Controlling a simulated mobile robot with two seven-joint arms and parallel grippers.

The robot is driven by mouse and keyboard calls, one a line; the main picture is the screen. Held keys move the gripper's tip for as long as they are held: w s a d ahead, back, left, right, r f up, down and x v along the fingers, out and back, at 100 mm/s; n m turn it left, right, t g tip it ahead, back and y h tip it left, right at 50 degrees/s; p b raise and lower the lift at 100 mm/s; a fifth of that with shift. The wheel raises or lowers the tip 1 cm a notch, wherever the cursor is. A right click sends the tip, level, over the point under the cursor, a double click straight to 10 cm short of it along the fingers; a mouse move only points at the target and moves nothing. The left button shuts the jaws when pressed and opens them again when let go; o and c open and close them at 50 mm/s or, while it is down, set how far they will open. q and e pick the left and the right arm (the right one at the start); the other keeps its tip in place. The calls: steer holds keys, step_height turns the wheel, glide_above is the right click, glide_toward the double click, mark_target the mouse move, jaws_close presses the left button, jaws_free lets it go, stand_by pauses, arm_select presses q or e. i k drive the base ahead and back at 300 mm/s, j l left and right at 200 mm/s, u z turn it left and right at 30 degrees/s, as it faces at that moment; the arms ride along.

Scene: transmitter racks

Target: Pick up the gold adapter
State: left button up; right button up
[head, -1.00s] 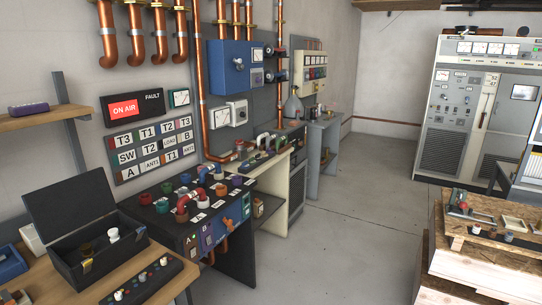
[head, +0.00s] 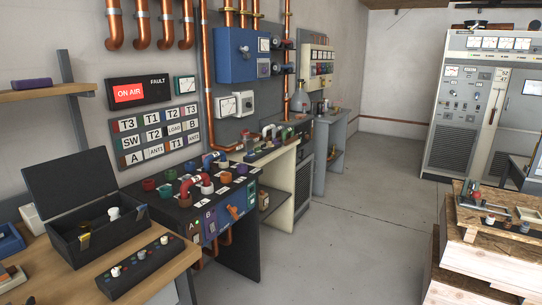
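An open black case (head: 112,236) stands on the wooden bench at the lower left, its lid (head: 72,185) raised. A small gold-yellow piece (head: 84,240) shows at the near left of its inside, and a white knobbed piece (head: 113,213) shows further right. I cannot tell if the gold-yellow piece is the gold adapter; it is small and partly hidden by the case wall. Neither of my grippers is in view.
A dark patch panel (head: 170,205) with coloured ports and red loops stands behind the bench (head: 50,280). A wooden crate stack (head: 485,255) with small parts on top is at the right. The grey floor (head: 350,230) between is clear.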

mark_target(85, 226)
steer(key=u, duration=1.25)
